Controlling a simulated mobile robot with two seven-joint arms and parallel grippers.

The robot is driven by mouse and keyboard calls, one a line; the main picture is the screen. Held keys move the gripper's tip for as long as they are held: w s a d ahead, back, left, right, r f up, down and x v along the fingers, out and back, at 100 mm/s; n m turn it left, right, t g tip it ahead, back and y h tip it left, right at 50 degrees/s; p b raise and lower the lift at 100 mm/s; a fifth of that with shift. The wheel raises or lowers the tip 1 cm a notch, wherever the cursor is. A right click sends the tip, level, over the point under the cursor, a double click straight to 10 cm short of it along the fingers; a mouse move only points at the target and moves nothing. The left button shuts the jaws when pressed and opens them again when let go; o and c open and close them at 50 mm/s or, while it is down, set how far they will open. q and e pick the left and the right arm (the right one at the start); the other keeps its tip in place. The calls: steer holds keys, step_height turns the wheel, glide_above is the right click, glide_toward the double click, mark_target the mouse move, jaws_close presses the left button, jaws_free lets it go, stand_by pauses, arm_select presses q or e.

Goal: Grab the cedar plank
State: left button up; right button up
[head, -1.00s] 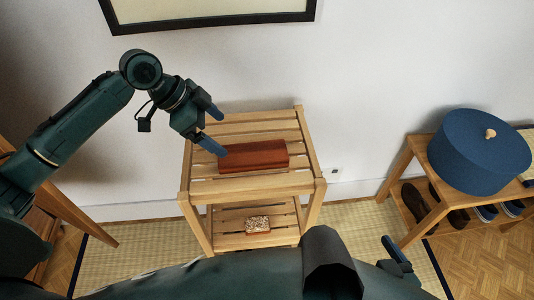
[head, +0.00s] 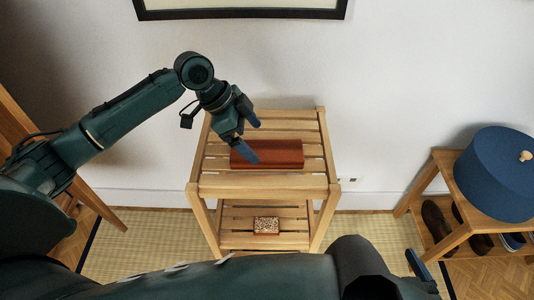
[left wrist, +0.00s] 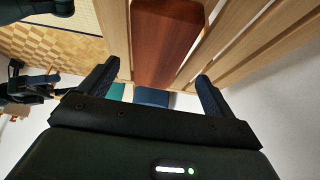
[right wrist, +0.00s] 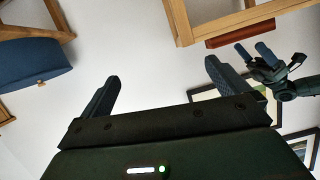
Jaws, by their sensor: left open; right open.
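The cedar plank (head: 275,154), a reddish-brown block, lies flat on the top shelf of the slatted wooden stand (head: 262,187) in the head view. My left gripper (head: 253,139) is open and empty at the plank's left end, with one fingertip overlapping that end in the picture. In the left wrist view the plank (left wrist: 165,40) lies ahead, between the lines of the two spread fingers (left wrist: 158,72); I cannot tell whether they touch it. My right gripper (right wrist: 160,82) is open and empty, away from the stand; the plank's edge (right wrist: 240,34) shows in the right wrist view.
A small speckled block (head: 266,226) lies on the stand's lower shelf. A blue round box (head: 500,175) sits on a shoe bench (head: 440,170) at the right, with shoes below. A framed picture (head: 240,14) hangs on the white wall behind. Floor between stand and bench is clear.

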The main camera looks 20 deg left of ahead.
mark_target(265, 150)
arm_select(q)
steer(key=x, duration=0.4)
steer(key=shift+s+d+r+b, duration=0.15)
steer(key=shift+d+b, duration=0.15)
steer(key=shift+d+f, duration=0.2)
steer(key=shift+f, duration=0.15)
arm_select(e)
steer(key=shift+d+r, duration=0.15)
steer(key=shift+r, duration=0.05)
arm_select(q)
steer(key=shift+c, duration=0.3)
steer(key=shift+c, duration=0.7)
steer(key=c, duration=1)
steer(key=shift+o, duration=0.2)
steer(key=shift+r, duration=0.1)
